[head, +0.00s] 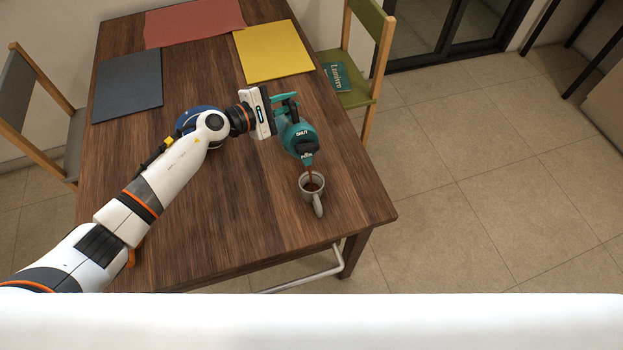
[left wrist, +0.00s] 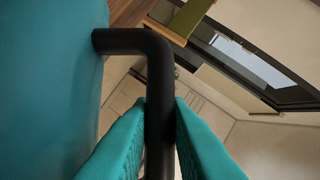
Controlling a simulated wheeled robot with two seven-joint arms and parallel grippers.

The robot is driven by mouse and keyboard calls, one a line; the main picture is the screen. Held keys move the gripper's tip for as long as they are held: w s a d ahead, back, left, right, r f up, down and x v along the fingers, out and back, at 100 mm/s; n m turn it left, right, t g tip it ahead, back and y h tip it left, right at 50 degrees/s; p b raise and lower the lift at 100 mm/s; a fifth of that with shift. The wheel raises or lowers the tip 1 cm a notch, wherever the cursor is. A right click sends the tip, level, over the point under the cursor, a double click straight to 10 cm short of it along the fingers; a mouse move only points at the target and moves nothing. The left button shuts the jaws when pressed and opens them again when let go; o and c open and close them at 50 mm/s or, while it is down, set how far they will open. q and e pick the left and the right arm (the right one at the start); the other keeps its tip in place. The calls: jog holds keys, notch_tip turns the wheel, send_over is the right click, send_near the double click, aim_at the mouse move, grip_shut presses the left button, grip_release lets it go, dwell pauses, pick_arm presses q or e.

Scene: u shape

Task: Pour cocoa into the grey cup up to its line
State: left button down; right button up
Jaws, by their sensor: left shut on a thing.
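The grey cup (head: 314,201) stands upright on the wooden table, near its right front part, with its handle toward me. A brown stream of cocoa (head: 309,174) runs from the spout into the cup, and brown liquid shows inside. The line on the cup cannot be made out. My left gripper (head: 286,102) is shut on the pot's handle; in the left wrist view its teal fingers clasp the black handle (left wrist: 160,95), with the pot's teal body (left wrist: 45,90) at left. My right gripper is not in view.
The table (head: 225,235) also bears dark grey (head: 128,84), red (head: 194,20) and yellow (head: 274,51) mats. A blue round thing (head: 187,120) is partly hidden behind my left arm. A green chair (head: 356,85) with a book (head: 337,77) stands at the right side.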

pick_arm(q)
jog(key=shift+s+d+r+m+t, duration=0.1)
jog(key=shift+s+r+m+t, duration=0.25)
jog(key=shift+r, duration=0.35)
dwell(1.1)
jog(key=shift+w, duration=0.1)
